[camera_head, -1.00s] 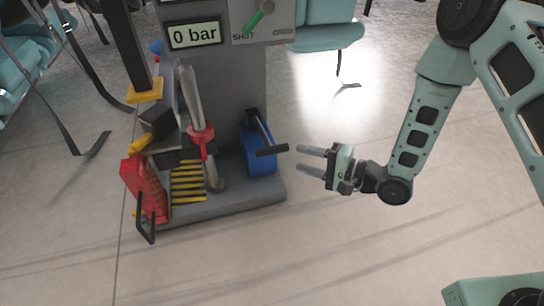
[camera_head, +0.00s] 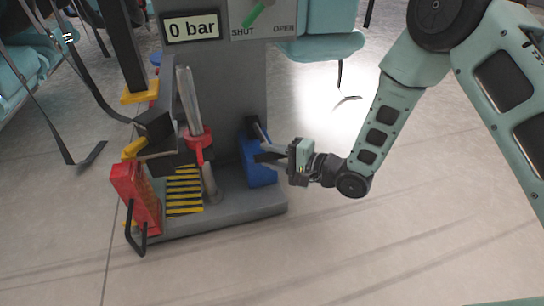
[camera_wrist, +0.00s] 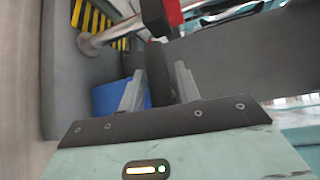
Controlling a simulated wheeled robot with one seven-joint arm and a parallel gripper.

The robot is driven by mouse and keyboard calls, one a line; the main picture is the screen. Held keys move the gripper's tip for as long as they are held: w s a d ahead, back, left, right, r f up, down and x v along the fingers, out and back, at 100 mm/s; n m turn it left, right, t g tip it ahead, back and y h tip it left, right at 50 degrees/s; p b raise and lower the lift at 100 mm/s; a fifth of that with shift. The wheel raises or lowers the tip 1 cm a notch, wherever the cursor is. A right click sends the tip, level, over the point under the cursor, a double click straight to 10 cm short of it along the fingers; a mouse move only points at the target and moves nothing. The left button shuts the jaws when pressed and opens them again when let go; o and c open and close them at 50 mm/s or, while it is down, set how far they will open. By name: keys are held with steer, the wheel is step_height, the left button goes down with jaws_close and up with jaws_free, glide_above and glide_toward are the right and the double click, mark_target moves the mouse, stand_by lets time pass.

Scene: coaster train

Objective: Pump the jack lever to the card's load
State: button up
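A blue pump block (camera_head: 258,168) stands at the right of the grey base. Its black lever handle (camera_head: 253,127) leans out toward my gripper. My gripper (camera_head: 272,157) is at this handle with its fingers to either side. In the wrist view, the dark bar of the handle (camera_wrist: 158,72) lies between my two fingers (camera_wrist: 160,88), with what look like narrow gaps, so the gripper looks open around it. The display (camera_head: 192,27) reads "0 bar". The green valve lever (camera_head: 259,13) slants down toward SHUT. I see no readable load card.
A grey lever with a red collar (camera_head: 198,137) stands left of the pump. A red box with a black handle (camera_head: 137,195) and yellow-black stripes (camera_head: 184,190) are on the base (camera_head: 240,208). Teal seats (camera_head: 322,47) stand behind.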

mark_target(265, 140)
jaws_close()
steer(key=shift+r, duration=0.1)
steer(key=r+p, duration=0.1)
steer(key=p, duration=0.2)
steer(key=shift+w+r, duration=0.1)
steer(key=shift+r, duration=0.15)
steer(key=w+a+r+m+g+h+p, duration=0.2)
steer(key=w+r+p, duration=0.6)
steer(key=p, duration=1.4)
steer(key=shift+w+r+m+g+h, duration=0.15)
steer(key=shift+r+m+g+h, duration=0.35)
steer(key=shift+r, duration=1.7)
steer(key=shift+o, duration=1.7)
jaws_free()
steer(key=shift+a+f, duration=0.1)
steer(key=shift+f, duration=0.05)
